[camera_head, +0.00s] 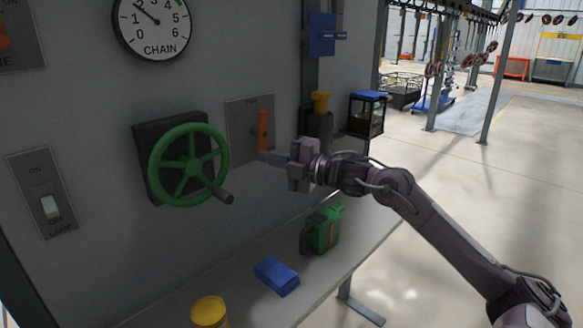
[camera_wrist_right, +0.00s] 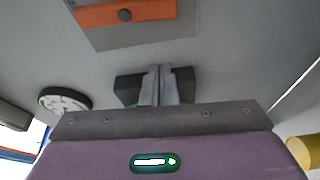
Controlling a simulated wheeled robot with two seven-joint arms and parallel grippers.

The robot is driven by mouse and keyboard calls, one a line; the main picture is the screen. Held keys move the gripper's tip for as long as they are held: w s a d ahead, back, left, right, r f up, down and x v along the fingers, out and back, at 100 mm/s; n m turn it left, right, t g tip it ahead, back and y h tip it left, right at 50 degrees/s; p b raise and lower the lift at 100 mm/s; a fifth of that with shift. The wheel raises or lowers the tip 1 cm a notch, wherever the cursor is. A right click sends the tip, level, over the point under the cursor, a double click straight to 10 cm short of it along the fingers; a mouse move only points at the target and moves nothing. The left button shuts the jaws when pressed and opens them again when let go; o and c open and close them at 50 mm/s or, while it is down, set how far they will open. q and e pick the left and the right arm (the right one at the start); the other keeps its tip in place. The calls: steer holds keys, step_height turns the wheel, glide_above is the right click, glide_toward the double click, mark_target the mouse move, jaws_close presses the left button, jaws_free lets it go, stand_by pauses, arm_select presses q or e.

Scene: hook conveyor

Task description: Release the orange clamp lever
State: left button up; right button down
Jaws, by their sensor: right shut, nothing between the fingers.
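The orange clamp lever (camera_head: 263,130) stands upright on a grey plate (camera_head: 241,122) on the wall panel. It also shows in the right wrist view as an orange bar (camera_wrist_right: 100,16) with a dark round pivot, at the top of the picture. My right gripper (camera_head: 265,155) is at the lower end of the lever in the head view, with its fingers pointing left. In the right wrist view its two fingers (camera_wrist_right: 158,82) are together with nothing between them, apart from the lever in the picture. Whether the fingers touch the lever is unclear. My left gripper is not in view.
A green handwheel (camera_head: 189,165) is left of the lever, below a chain dial (camera_head: 152,22). A lamp switch (camera_head: 49,207) is further left. A ledge below holds a green item (camera_head: 322,230), a blue block (camera_head: 277,276) and a yellow cup (camera_head: 209,312). Open floor lies right.

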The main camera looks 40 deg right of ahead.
steer(key=b+v, duration=0.1)
steer(key=v, duration=0.4)
steer(key=shift+s, duration=0.1)
stand_by(0.4)
